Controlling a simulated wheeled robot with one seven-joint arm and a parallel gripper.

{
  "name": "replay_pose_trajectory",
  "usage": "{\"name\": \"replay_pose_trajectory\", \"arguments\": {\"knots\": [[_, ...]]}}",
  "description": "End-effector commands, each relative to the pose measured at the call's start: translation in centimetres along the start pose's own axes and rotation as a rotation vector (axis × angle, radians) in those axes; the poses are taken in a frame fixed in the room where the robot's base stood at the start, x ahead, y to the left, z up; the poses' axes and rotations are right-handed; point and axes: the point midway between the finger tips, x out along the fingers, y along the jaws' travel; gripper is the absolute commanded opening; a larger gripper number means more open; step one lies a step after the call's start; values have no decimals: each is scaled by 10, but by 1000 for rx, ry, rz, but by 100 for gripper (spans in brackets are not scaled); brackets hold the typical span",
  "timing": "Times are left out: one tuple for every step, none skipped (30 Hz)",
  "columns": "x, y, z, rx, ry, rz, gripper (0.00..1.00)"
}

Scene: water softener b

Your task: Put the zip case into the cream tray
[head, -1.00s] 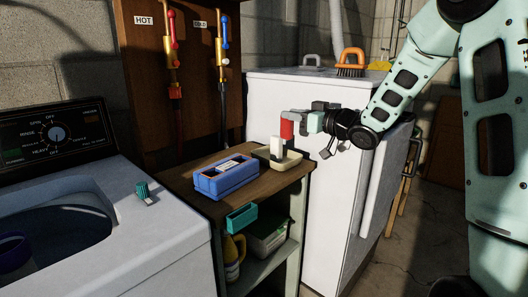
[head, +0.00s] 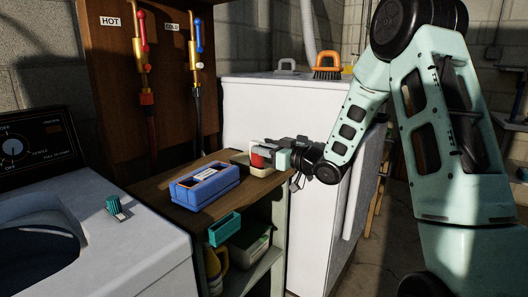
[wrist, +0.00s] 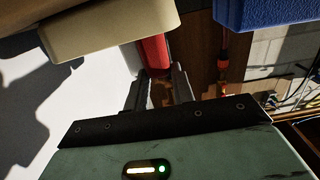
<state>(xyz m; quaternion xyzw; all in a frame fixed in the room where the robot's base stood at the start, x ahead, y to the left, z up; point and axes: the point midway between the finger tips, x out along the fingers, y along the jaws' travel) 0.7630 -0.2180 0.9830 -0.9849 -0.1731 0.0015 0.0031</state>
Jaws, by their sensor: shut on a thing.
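The zip case, seen as a small red thing (head: 259,158), is at the tips of my gripper (head: 271,154), which is shut on it. In the wrist view the red case (wrist: 153,52) shows at the fingertips (wrist: 158,78). The cream tray (head: 262,171) sits on the wooden shelf top, just below and around the case in the head view. In the wrist view the cream tray (wrist: 105,32) is beside the case at upper left. I cannot tell whether the case touches the tray. A white thing shows behind the case, partly hidden.
A blue caddy (head: 205,187) stands left of the tray on the wooden top (head: 153,186). A teal bin (head: 224,229) hangs at the front edge. A white appliance (head: 300,107) stands close on the right and behind. A washer (head: 140,240) is at left.

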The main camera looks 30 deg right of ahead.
Motion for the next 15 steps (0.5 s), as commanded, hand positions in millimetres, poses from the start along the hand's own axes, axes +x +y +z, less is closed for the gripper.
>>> {"name": "replay_pose_trajectory", "arguments": {"knots": [[0,0,1,0,1,0,2],[0,0,1,-1,1,0,2],[0,0,0,-1,2,0,2],[0,0,0,-1,1,0,2],[0,0,0,-1,1,0,2],[0,0,0,-1,1,0,2],[0,0,1,-1,1,0,2],[0,0,1,-1,1,0,2],[0,0,3,-1,1,0,2],[0,0,4,-1,1,0,2],[0,0,3,-1,1,0,33],[0,0,2,-1,1,0,44],[0,0,2,-1,1,0,46],[0,0,2,-1,1,0,46],[0,0,2,-1,1,0,46]]}}
